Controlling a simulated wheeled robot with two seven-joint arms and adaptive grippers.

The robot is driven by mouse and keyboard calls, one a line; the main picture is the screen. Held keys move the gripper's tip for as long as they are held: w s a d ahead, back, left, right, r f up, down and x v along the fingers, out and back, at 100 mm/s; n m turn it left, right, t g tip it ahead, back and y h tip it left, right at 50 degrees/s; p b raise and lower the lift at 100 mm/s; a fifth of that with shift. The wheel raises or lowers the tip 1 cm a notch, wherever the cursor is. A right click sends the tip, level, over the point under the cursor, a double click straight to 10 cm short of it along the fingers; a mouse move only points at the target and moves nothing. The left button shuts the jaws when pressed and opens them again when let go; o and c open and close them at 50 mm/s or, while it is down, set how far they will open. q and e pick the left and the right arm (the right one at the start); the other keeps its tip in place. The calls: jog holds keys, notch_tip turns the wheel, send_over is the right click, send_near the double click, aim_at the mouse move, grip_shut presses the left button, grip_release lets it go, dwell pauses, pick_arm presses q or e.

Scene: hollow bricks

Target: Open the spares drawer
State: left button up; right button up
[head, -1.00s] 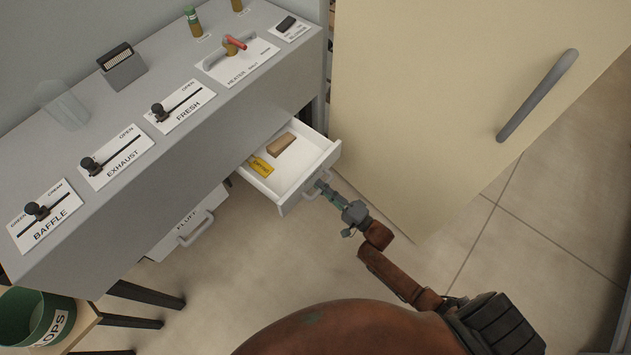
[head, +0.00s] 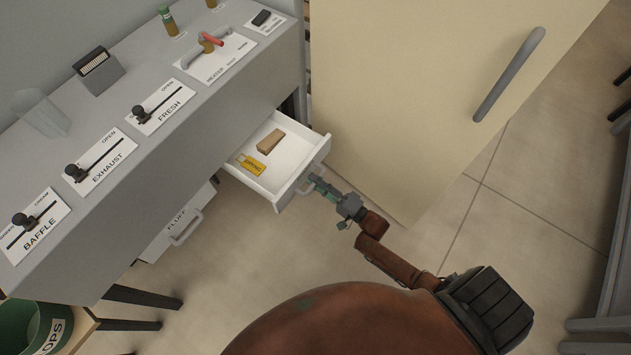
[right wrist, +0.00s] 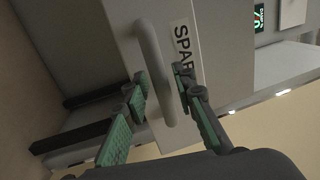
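The spares drawer (head: 289,194) is white and stands well out from the grey console. A tan block (head: 270,141) and a yellow tagged item (head: 251,164) lie inside it. Its front shows in the right wrist view (right wrist: 200,85), with a label partly reading "SPAR" and a grey bar handle (right wrist: 153,62). My right gripper (head: 315,186) is at the handle. In the right wrist view its fingers (right wrist: 162,92) stand either side of the bar, with narrow gaps visible, so it looks open around it. My left gripper is not in view.
A cream door (head: 400,100) with a grey handle (head: 508,75) stands close right of the drawer. The FLUFF drawer (head: 175,225) is at lower left. A green OPS-labelled bin (head: 20,325) is at bottom left. Floor in front of the drawers is clear.

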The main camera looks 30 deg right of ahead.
jog(key=shift+o, duration=0.3)
jog(key=v, duration=1.2)
jog(key=shift+f, duration=0.1)
